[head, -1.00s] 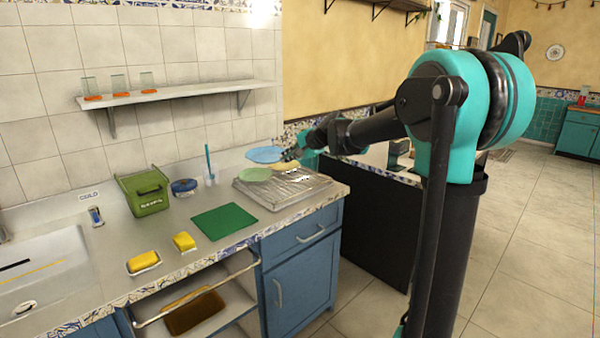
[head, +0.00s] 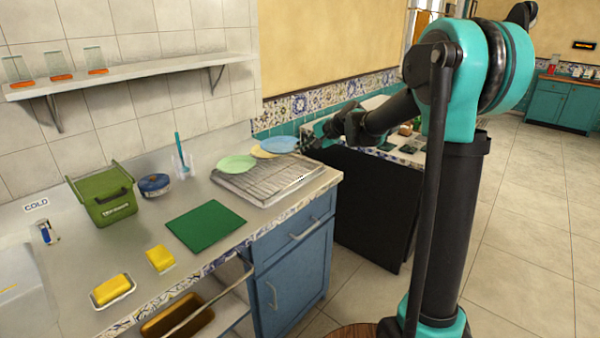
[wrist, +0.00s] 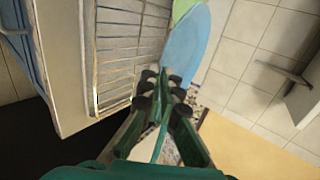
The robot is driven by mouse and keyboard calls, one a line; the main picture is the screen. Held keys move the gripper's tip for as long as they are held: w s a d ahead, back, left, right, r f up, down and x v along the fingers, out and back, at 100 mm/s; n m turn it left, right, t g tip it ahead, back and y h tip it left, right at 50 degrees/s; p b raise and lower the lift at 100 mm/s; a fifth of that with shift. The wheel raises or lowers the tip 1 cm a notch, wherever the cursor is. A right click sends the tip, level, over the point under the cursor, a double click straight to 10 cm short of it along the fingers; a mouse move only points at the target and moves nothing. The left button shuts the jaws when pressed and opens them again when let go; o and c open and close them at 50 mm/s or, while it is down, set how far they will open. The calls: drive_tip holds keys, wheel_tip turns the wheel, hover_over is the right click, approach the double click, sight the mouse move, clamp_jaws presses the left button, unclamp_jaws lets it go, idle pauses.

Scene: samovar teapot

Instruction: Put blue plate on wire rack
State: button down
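The blue plate (head: 279,145) is at the back right of the wire rack (head: 262,182), overlapping the yellow plate in the head view. In the wrist view, the blue plate (wrist: 187,45) reaches down to my gripper (wrist: 163,78), whose fingertips are close together on its near edge. The wire rack (wrist: 125,50) lies to the left there. In the head view my gripper (head: 308,140) is just right of the blue plate. The exact contact is small and dark. Whether the plate touches the rack is unclear.
A green plate (head: 237,163) and a yellow plate (head: 262,152) are at the rack's back side. A cup with a blue stick (head: 181,162), a blue pot (head: 154,185), a green caddy (head: 103,195) and a green mat (head: 205,226) stand left of it. The rack's front part is bare.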

wheel_tip(320, 180, down, 10)
drive_tip(key=shift+f, duration=0.25)
idle(0.3)
drive_tip(key=c, duration=2)
unclamp_jaws()
drive_tip(key=v, duration=1.2)
drive_tip(key=s+d+f+n+h, duration=0.2)
drive_tip(key=s+d+f, duration=0.3)
drive_tip(key=s, duration=0.5)
drive_tip(key=s+d+f+n+g+h, duration=0.1)
drive_tip(key=s+d+f+n+h, duration=0.2)
drive_tip(key=s, duration=0.8)
drive_tip(key=s+d+f+n+h, duration=0.2)
drive_tip(key=s+d+f+h, duration=0.1)
drive_tip(key=s+d+f, duration=0.4)
drive_tip(key=s+f, duration=0.1)
drive_tip(key=s, duration=0.2)
drive_tip(key=shift+s+d+g+h, duration=0.25)
drive_tip(key=shift+d+g+h, duration=0.05)
drive_tip(key=shift+d+g, duration=0.1)
